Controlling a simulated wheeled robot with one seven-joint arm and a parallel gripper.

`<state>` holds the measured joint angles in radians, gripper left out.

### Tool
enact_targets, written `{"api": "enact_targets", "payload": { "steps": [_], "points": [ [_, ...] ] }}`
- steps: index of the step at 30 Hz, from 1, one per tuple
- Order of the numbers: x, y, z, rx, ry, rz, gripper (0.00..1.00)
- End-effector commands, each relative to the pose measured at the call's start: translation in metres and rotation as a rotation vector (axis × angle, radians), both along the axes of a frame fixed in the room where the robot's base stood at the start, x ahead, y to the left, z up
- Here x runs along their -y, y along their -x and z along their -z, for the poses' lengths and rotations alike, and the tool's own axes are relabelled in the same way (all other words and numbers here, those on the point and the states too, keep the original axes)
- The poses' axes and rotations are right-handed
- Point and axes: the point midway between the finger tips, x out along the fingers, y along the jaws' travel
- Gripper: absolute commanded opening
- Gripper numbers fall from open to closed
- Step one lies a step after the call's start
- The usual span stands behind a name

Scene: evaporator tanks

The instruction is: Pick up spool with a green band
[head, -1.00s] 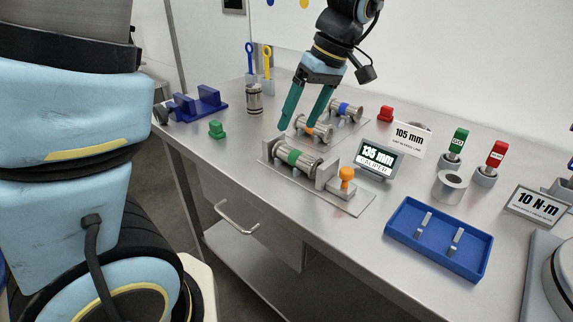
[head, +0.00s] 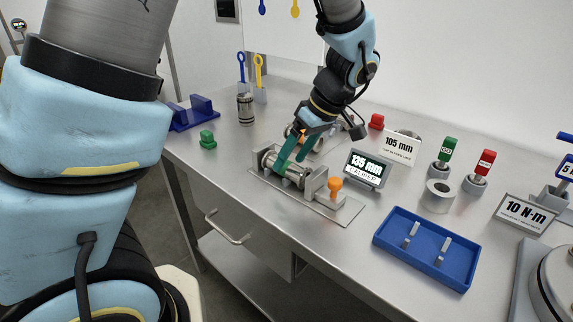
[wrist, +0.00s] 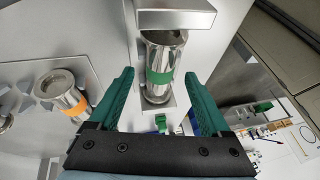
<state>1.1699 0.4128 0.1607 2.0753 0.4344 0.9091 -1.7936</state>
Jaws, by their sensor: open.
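The spool with a green band (head: 267,159) is a silver cylinder lying in a metal holder (head: 334,207) near the table's front edge. In the head view, my gripper (head: 291,166) reaches down over it, and the green fingers hide its middle. In the wrist view the spool (wrist: 160,58) and its green band show between the two spread fingers of my gripper (wrist: 166,73). A gap shows on both sides of the spool there, so the fingers look apart from it. I cannot tell how far down the fingertips reach along it.
An orange-banded spool (wrist: 62,92) lies close beside it. The holder has an orange knob (head: 335,184) at its right end. A 135 mm caliper display (head: 367,168) stands behind it. A blue tray (head: 427,250) is to the right; a green block (head: 208,139) is to the left.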

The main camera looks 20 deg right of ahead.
Motion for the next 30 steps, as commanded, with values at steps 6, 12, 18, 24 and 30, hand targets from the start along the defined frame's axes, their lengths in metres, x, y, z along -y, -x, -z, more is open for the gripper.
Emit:
{"api": "enact_targets", "payload": {
  "steps": [6,12,18,24,30],
  "points": [
    [-0.008,-0.005,0.019,0.0,0.0,0.0,0.81],
    [-0.008,-0.005,0.021,0.0,0.001,0.0,0.81],
    [-0.008,-0.005,0.021,0.0,0.001,0.0,0.62],
    [-0.008,-0.005,0.02,0.0,0.001,0.0,0.4],
    [-0.008,-0.005,0.02,0.0,0.001,0.0,0.17]
  ]
}}
